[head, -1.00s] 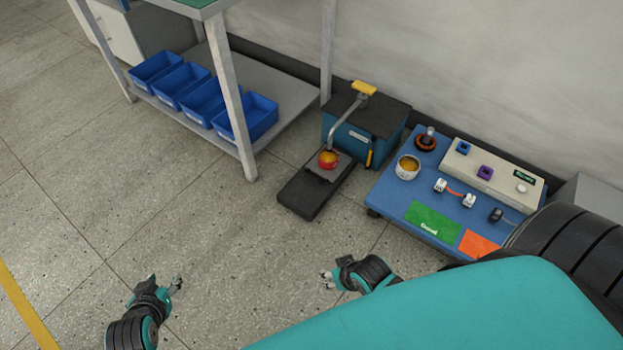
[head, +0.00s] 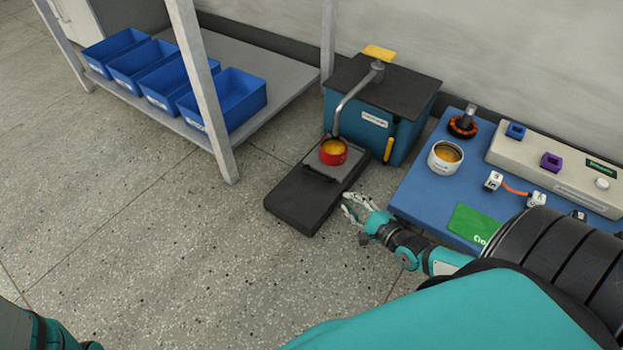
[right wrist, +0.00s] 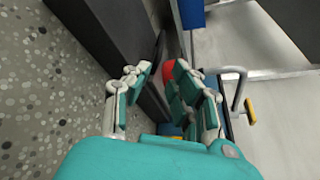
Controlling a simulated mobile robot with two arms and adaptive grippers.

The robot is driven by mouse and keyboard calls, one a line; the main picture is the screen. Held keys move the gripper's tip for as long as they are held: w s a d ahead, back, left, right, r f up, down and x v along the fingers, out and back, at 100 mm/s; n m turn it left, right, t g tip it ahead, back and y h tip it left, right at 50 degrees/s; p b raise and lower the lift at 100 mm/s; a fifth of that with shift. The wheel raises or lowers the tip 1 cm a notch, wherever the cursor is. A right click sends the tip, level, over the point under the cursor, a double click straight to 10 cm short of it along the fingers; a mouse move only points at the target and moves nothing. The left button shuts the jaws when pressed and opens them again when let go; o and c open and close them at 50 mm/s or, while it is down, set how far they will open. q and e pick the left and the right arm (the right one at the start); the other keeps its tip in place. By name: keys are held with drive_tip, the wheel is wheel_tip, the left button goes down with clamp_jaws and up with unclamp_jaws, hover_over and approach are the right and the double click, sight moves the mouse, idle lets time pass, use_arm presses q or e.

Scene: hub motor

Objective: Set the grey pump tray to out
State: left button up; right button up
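The pump is a teal box (head: 400,100) with a dark top, a yellow-ended lever (head: 379,53) and a bent grey spout (head: 350,101). The grey pump tray (head: 350,176) lies at its front, on a long black base (head: 297,203). A red cup (head: 334,152) with yellow contents sits on the tray under the spout. My right gripper (head: 347,206) is open and empty beside the base's right front edge. In the right wrist view its open fingers (right wrist: 161,70) are near the black base, with part of the red cup (right wrist: 169,68) beyond. My left gripper is out of view.
A blue low table (head: 415,195) at right holds a white cup (head: 445,156), a grey panel (head: 560,170), small connectors and a green mat (head: 478,224). Blue bins (head: 235,98) stand on a shelf at upper left. The floor left of the base is clear.

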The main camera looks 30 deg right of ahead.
sight(319, 178)
drive_tip(key=b+x, duration=0.9)
drive_tip(key=x, duration=0.7)
drive_tip(key=shift+w+b, duration=0.15)
drive_tip(key=shift+b, duration=0.15)
drive_tip(key=shift+w, duration=0.4)
clamp_jaws()
